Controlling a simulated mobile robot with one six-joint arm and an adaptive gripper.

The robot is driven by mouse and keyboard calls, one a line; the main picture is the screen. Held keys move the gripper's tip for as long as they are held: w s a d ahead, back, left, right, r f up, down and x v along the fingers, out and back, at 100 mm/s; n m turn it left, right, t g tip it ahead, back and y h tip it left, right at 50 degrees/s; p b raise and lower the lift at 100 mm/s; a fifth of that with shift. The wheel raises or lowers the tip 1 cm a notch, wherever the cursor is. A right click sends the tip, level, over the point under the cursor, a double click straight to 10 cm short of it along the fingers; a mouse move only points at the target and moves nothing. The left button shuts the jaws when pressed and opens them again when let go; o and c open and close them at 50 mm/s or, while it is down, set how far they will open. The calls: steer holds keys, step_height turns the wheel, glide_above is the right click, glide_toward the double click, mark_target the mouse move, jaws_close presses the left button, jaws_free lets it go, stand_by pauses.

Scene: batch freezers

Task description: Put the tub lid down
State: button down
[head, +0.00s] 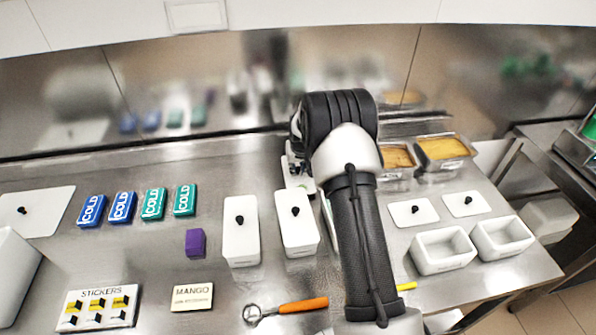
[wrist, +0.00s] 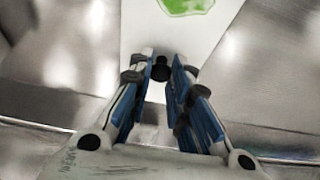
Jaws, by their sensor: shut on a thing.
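In the wrist view, my gripper (wrist: 161,66) is shut on the black knob of a white tub lid (wrist: 160,35). The knob sits between the blue-padded fingertips. A green patch shows on the white surface near the top edge of that view. In the head view, my arm hides most of the gripper and the held lid, so I cannot tell whether the lid touches anything below.
Two open white tubs (head: 443,250) (head: 502,238) stand at the right, with filled pans (head: 443,150) behind. Blue and green COLD packs (head: 122,207), a purple block (head: 195,243), a sticker card (head: 98,307), a MANGO card (head: 192,297) and an orange-handled scoop (head: 303,305) lie left.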

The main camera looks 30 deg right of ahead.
steer(key=shift+w+f, duration=0.1)
steer(key=shift+f, duration=0.65)
steer(key=shift+f, duration=0.1)
steer(key=c, duration=1.5)
jaws_free()
